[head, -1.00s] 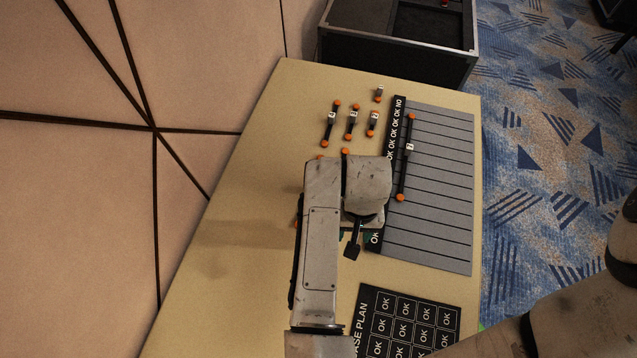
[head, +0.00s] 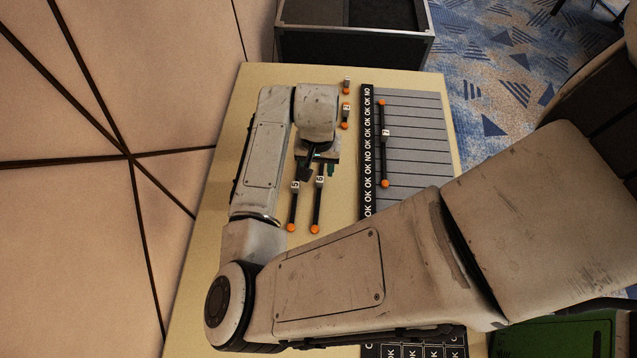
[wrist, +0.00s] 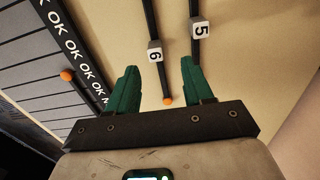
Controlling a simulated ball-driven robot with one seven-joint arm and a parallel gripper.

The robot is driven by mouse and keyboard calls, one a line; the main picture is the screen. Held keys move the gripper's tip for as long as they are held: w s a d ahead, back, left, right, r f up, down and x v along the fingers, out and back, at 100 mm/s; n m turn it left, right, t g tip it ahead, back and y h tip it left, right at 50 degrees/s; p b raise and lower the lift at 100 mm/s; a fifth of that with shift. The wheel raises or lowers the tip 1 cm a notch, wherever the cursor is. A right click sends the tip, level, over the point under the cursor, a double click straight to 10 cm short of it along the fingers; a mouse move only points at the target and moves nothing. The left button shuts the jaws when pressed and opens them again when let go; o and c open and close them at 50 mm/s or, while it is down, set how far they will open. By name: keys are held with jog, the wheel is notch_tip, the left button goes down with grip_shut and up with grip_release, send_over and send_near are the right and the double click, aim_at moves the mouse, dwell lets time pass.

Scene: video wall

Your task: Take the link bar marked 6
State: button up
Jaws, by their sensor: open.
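The link bar marked 6 (head: 317,212) is a thin dark bar with a white label and orange ends, lying on the tan table left of the striped board. In the head view, my wrist hides the bar's far end.
The bar marked 5 (head: 292,210) lies close to the left of bar 6. The bar marked 7 (head: 384,158) lies on the grey striped board (head: 425,130). Shorter bars (head: 345,114) lie farther back. A dark case (head: 355,45) stands beyond the table. My arm covers the near table.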

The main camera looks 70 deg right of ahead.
aim_at(320, 178)
jog(key=shift+s+f, duration=0.15)
jog(key=shift+f, duration=1.4)
jog(key=shift+s+f, duration=0.1)
jog(key=shift+f, duration=1.45)
grip_shut()
